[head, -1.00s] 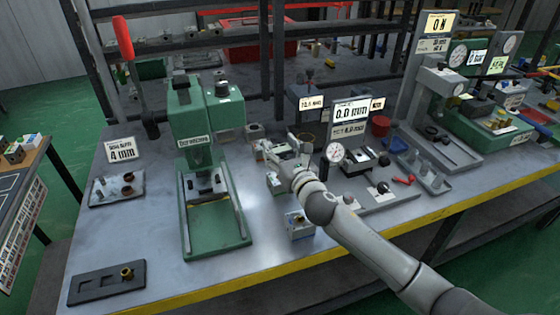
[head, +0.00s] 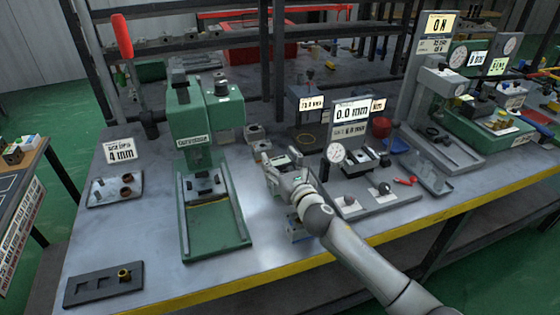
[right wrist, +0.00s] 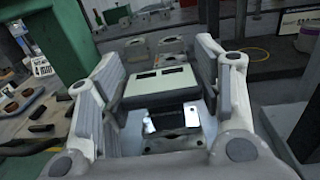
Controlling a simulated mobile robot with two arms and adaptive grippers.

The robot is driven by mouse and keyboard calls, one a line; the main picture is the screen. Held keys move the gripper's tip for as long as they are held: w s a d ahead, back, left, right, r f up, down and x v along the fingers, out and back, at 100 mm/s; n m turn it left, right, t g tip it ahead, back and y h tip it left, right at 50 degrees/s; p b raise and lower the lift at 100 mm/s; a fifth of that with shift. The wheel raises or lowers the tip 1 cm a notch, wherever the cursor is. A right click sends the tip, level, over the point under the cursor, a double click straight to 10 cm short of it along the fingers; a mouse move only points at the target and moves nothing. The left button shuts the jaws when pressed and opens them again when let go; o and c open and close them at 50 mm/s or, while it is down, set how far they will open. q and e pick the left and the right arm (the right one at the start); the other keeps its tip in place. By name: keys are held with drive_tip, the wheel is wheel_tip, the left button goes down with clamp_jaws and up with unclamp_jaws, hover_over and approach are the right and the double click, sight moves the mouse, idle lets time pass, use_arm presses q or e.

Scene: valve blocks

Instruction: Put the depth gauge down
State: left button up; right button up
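My right gripper (head: 276,168) is low over the bench, right of the green press. In the right wrist view, its two padded fingers (right wrist: 162,85) stand apart on both sides of a pale block-like piece (right wrist: 160,82) with dark slots. A dark part with a bright patch shows below that piece. Whether the pads press on it cannot be told, nor whether it is the depth gauge. A round white dial (head: 336,152) on a dark stem stands apart, right of the gripper, by the 0.0 mm sign (head: 350,110). My left gripper is not in view.
The green press (head: 205,150) stands to the left. A blue-and-white block (head: 296,230) is partly hidden by my arm. A grey plate (head: 378,203) with small parts lies to the right. Bare bench (head: 190,280) shows near the yellow front edge.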

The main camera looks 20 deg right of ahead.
drive_tip(key=shift+o, duration=1.1)
drive_tip(key=shift+r, duration=0.1)
drive_tip(key=shift+r, duration=0.25)
drive_tip(key=shift+s+p, duration=0.2)
drive_tip(key=shift+p, duration=0.1)
drive_tip(key=s+d, duration=0.1)
drive_tip(key=s, duration=1)
drive_tip(key=shift+s+b, duration=0.3)
drive_tip(key=shift+d, duration=0.1)
